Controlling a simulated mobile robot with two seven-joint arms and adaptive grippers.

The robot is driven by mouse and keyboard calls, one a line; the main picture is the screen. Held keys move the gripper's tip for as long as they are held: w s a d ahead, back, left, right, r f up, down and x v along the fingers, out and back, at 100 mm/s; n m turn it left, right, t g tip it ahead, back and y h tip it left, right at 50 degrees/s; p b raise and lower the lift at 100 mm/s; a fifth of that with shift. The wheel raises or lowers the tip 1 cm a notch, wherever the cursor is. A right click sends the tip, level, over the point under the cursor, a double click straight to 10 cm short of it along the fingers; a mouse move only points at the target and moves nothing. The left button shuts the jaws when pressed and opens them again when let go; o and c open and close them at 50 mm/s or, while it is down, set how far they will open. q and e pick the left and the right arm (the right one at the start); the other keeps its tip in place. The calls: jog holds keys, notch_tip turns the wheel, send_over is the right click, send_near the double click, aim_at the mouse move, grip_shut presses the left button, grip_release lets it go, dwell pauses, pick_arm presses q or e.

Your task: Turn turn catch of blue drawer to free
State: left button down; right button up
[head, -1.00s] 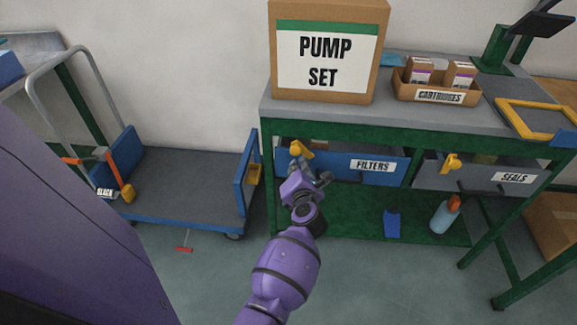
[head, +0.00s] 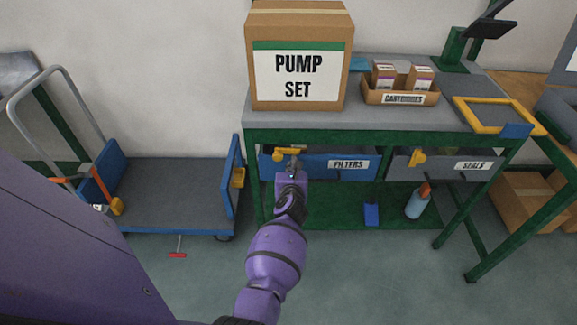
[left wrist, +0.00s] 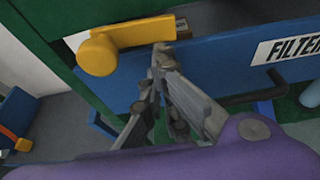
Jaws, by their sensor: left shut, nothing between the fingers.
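The blue drawer (head: 335,164), labelled FILTERS, is shut under the green-framed bench. Its yellow turn catch (head: 279,156) is at its left end. In the left wrist view the catch (left wrist: 100,52) lies roughly level across the drawer's top edge, its round knob at the left and its bar pointing right. My left gripper (head: 291,160) is in front of the catch. In the left wrist view its fingers (left wrist: 162,52) are together and empty, with the tips just below the bar's right end. I cannot tell whether they touch it. My right gripper is not in view.
A grey drawer (head: 440,165) labelled SEALS with a yellow catch (head: 417,157) is to the right. The PUMP SET box (head: 298,75) and a cartridges tray (head: 400,98) stand on the bench. A blue trolley (head: 170,190) stands at the left. A bottle (head: 417,202) is on the lower shelf.

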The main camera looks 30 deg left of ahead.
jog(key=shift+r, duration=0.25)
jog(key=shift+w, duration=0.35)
